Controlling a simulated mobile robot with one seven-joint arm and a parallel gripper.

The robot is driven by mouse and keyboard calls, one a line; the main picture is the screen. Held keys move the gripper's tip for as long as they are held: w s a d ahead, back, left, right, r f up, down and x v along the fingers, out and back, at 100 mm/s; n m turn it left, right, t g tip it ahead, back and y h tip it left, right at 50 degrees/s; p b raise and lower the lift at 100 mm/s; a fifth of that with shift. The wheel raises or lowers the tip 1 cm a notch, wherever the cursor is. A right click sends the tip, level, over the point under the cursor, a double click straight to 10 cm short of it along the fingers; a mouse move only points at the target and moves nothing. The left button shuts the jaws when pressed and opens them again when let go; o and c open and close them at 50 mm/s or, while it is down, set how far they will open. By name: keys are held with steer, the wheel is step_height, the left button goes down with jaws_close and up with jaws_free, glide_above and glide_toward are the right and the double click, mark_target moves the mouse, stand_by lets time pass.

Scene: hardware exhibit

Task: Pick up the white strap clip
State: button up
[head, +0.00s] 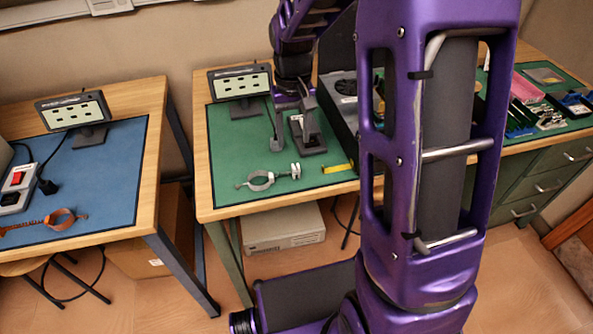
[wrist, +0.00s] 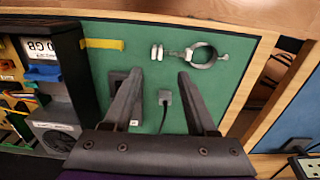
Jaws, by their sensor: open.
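The white strap clip, a pale grey-white ring with a small clamp at one side (head: 271,178), lies flat on the green mat near the table's front edge. It also shows in the wrist view (wrist: 187,53), beyond my fingertips, with its ring toward the right and its clamp end toward the left. My gripper (head: 296,148) is open and empty above the green mat, farther back than the clip. In the wrist view the gap between my fingers (wrist: 160,76) faces the clamp end; nothing is between the fingertips and the clip stays apart from them.
A yellow strip (head: 337,168) lies right of the clip. A small display (head: 240,83) stands at the back of the green mat (head: 225,150). A dark box unit (wrist: 70,70) borders the mat. A blue mat (head: 110,170) on a separate left table holds a brown strap (head: 35,224).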

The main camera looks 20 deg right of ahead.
glide_above(296, 166)
steer(key=f, duration=0.5)
steer(key=shift+a+f+b, duration=0.25)
steer(key=shift+b, duration=0.05)
steer(key=shift+d+f+b, duration=0.15)
steer(key=shift+f+b, duration=0.1)
steer(key=shift+f, duration=1.15)
steer(key=shift+d+f+b, duration=0.1)
steer(key=shift+f+b, duration=0.1)
steer(key=shift+f, duration=1.15)
jaws_close()
